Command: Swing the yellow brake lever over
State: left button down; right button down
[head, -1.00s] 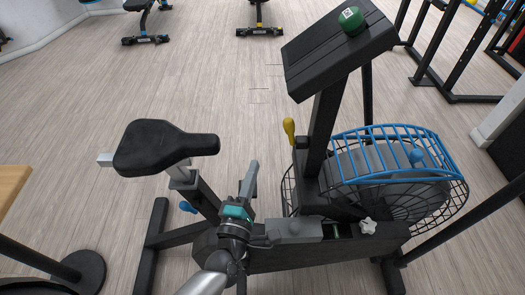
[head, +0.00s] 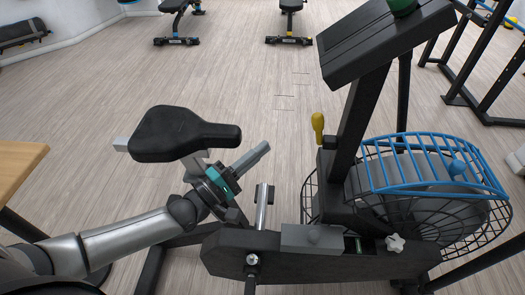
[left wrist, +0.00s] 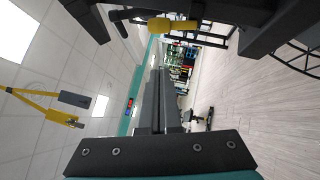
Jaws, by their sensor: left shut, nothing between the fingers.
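The yellow brake lever (head: 318,124) stands roughly upright on the dark frame of the exercise bike, left of the console post. My left gripper (head: 266,146) is to the lever's left and a little lower in the head view, apart from it. Its fingers are together and empty, angled up and right. In the left wrist view the shut fingers (left wrist: 157,98) fill the middle, and a yellow handle (left wrist: 173,26), which looks like the lever's, shows beyond them near the top. My right gripper is in neither view.
The black saddle (head: 180,135) is close above my left wrist. The bike's console (head: 385,40) rises right of the lever, and the blue-topped wire fan cage (head: 425,165) is at the right. A wooden surface (head: 18,165) stands at the left edge. Open floor lies behind the bike.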

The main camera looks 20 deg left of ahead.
aim_at(318, 130)
pick_arm(q)
jog(key=w+d+r, duration=0.2)
jog(key=w+d, duration=0.5)
jog(key=shift+w+r, duration=0.2)
jog(key=shift+r, duration=0.2)
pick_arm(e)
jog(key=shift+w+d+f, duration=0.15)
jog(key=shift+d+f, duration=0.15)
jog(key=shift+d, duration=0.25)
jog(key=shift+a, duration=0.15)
